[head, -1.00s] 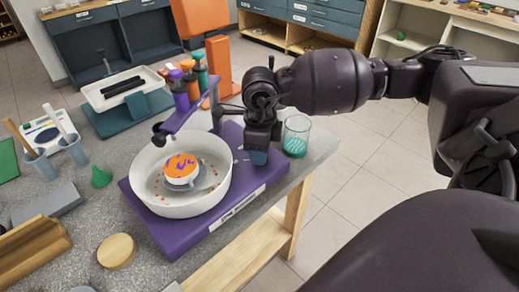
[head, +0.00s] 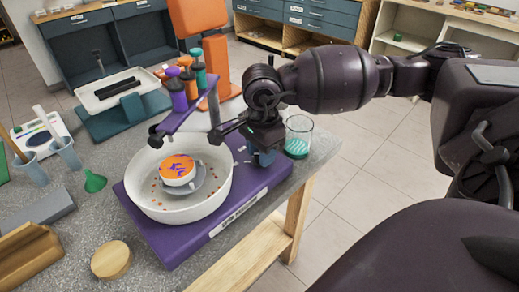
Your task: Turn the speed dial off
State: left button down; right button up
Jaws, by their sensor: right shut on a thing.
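The purple machine base (head: 210,238) stands on the grey worktop. Its white round basin (head: 160,208) holds a small cup (head: 178,171) with an orange and purple top. My right gripper (head: 262,153) points down over the base, just right of the basin. It is shut on a small blue dial (head: 266,158), mostly hidden by the fingers. Any mark on the dial is too small to read. My left gripper is not in view.
A purple rack with several coloured bottles (head: 187,85) rises behind the basin. A glass with teal contents (head: 298,137) stands close right of my right gripper, near the table edge. A wooden disc (head: 111,261) lies front left.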

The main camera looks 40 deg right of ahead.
jog(key=shift+n, duration=0.5)
jog(key=o, duration=0.9)
jog(key=shift+o, duration=0.2)
notch_tip(320, 180, up, 11)
jog(key=p, duration=0.1)
jog(key=shift+p, duration=0.3)
jog(key=shift+s+f, duration=0.1)
jog(key=shift+f, duration=0.05)
